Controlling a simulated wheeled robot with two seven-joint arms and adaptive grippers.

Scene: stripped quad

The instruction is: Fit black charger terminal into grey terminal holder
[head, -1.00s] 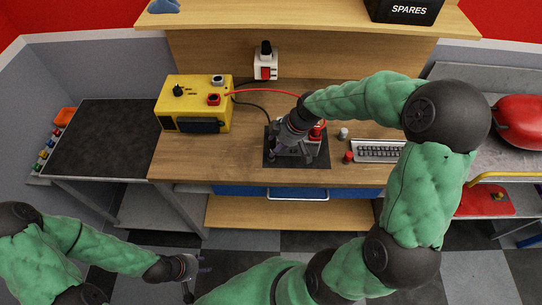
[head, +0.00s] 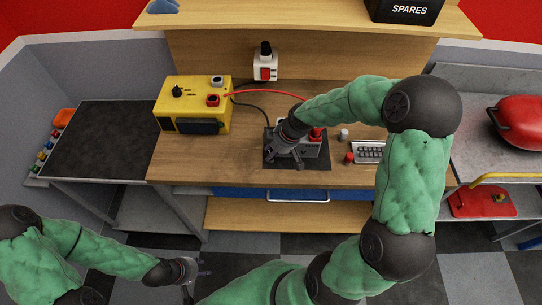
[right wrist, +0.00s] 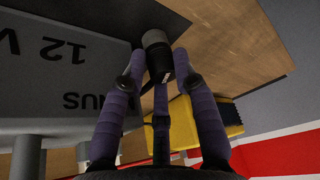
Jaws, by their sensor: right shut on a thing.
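My right gripper (head: 287,157) is low over the dark mat at the left side of the grey battery. In the right wrist view, its purple fingers (right wrist: 160,80) are shut on the black charger terminal (right wrist: 157,58), which has a grey end. The battery (right wrist: 60,75), marked "12 V", is just left of the terminal; I cannot tell whether they touch. The yellow charger box (head: 195,105) stands at the left of the bench. The grey terminal holder (head: 217,81) appears to be on its top, behind a red one (head: 213,99). My left gripper (head: 193,272) is open and empty, low in front.
A red cable (head: 275,93) runs from the charger towards a red terminal (head: 316,134) on the battery. A black cable (head: 253,106) runs towards my right gripper.

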